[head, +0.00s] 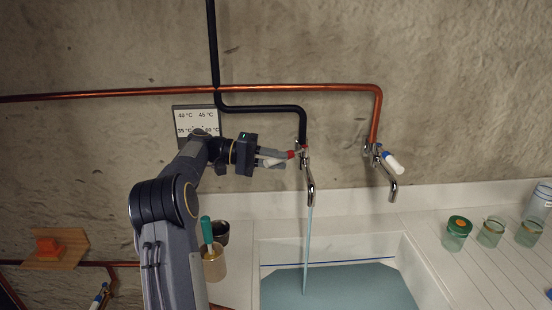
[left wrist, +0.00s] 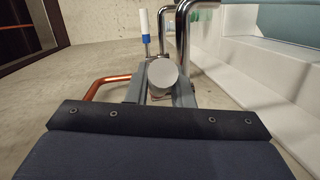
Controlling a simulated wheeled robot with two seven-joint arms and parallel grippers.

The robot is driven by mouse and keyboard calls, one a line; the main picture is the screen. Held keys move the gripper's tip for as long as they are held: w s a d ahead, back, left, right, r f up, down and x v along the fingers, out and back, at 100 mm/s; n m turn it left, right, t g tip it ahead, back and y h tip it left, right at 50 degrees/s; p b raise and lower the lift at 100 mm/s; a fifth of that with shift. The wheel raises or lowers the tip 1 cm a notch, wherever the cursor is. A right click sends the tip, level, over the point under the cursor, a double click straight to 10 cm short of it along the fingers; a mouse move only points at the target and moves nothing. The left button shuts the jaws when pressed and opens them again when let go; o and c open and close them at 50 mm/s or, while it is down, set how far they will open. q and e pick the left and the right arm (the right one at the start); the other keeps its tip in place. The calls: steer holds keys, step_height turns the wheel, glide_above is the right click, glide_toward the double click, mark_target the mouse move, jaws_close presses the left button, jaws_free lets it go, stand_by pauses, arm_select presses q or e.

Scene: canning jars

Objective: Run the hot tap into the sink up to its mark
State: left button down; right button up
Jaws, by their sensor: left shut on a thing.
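The tap on the black pipe has a red collar (head: 291,154) and a pale lever (head: 270,163). My left gripper (head: 283,157) is shut on this lever, whose round pale end shows between the fingers in the left wrist view (left wrist: 162,73). A stream of water (head: 307,250) runs from this tap's spout (head: 311,190) into the white sink (head: 330,249). Bluish water (head: 345,287) stands in the sink, its far edge a little below a dark blue line (head: 330,262) on the back wall. My right gripper is not in view.
The other tap, on the copper pipe, has a blue-and-white lever (head: 392,162) and no stream. A temperature plate (head: 196,119) hangs behind my left arm. Several green jars (head: 490,233) stand on the right drainboard.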

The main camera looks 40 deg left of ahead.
arm_select(q)
steer(key=c, duration=1.5)
jaws_free()
steer(key=shift+c, duration=0.2)
steer(key=v, duration=0.8)
